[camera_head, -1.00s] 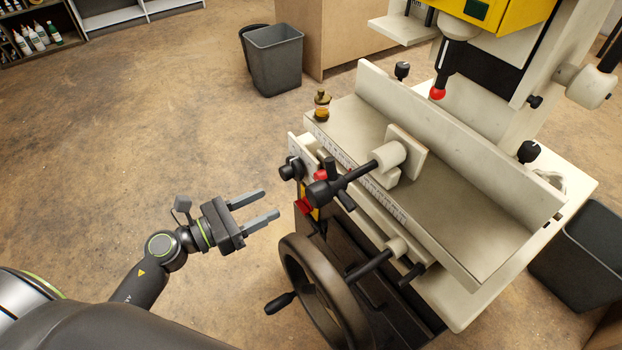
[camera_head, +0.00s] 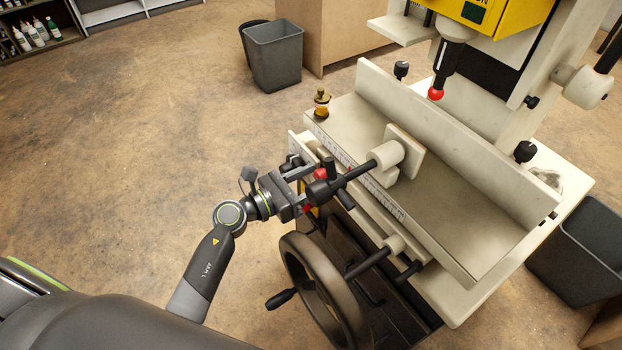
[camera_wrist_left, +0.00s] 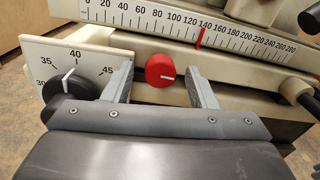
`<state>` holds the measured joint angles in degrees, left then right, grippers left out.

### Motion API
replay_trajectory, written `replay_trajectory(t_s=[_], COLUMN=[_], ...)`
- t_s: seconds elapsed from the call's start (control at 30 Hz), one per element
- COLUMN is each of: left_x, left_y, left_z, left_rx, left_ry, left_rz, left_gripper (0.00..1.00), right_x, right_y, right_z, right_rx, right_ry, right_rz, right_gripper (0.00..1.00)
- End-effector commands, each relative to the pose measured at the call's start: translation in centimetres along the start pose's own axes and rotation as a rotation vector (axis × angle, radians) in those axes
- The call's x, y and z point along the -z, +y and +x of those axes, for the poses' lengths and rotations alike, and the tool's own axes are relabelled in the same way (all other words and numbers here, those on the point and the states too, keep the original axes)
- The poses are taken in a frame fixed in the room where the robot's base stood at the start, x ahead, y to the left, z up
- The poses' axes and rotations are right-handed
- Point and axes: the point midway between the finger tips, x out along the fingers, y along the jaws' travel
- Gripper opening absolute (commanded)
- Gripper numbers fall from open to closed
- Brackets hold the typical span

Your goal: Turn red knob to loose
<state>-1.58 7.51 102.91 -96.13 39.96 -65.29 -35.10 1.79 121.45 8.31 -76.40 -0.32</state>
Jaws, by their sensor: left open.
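The red knob (camera_wrist_left: 160,71) is round with a white pointer line and sits on the front of the cream machine. In the left wrist view it lies between the two fingers of my left gripper (camera_wrist_left: 160,88), with a gap on each side. The white line points to the right. In the head view my left gripper (camera_head: 311,186) reaches the machine front, open, and the red knob is mostly hidden behind the gripper and a black clamp handle (camera_head: 322,190). My right gripper is not in view.
A black knob (camera_wrist_left: 68,85) with an angle scale stands left of the fingers. A ruler scale (camera_wrist_left: 190,25) runs above. A large handwheel (camera_head: 325,290) stands below the gripper. A grey bin (camera_head: 275,57) is at the back, and open floor lies to the left.

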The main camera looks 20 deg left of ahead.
Motion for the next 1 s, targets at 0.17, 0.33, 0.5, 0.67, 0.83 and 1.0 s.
replay_trajectory(t_s=[0.17, 0.33, 0.5, 0.67, 0.83, 1.0], left_x=[0.0, 0.0, 0.0, -0.1, -0.2, -0.2], left_y=[0.0, 0.0, 0.0, 0.0, 0.0, 0.0], left_z=[0.0, -0.1, -0.1, -0.1, -0.1, -0.1], left_rx=[0.0, 0.0, 0.0, -0.001, -0.001, -0.001], left_ry=[0.0, 0.0, 0.0, -0.001, -0.002, -0.005], left_rz=[0.0, 0.0, -0.002, -0.024, -0.096, -0.209], left_gripper=[0.39, 0.17, 0.08, 0.08, 0.08, 0.08], right_x=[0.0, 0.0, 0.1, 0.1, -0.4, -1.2], right_y=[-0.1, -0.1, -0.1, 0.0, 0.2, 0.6], right_z=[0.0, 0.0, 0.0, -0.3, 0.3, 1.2], right_rx=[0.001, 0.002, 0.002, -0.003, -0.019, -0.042], right_ry=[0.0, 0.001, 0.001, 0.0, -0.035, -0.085], right_rz=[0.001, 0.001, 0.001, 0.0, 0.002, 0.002], right_gripper=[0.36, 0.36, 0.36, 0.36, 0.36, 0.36])
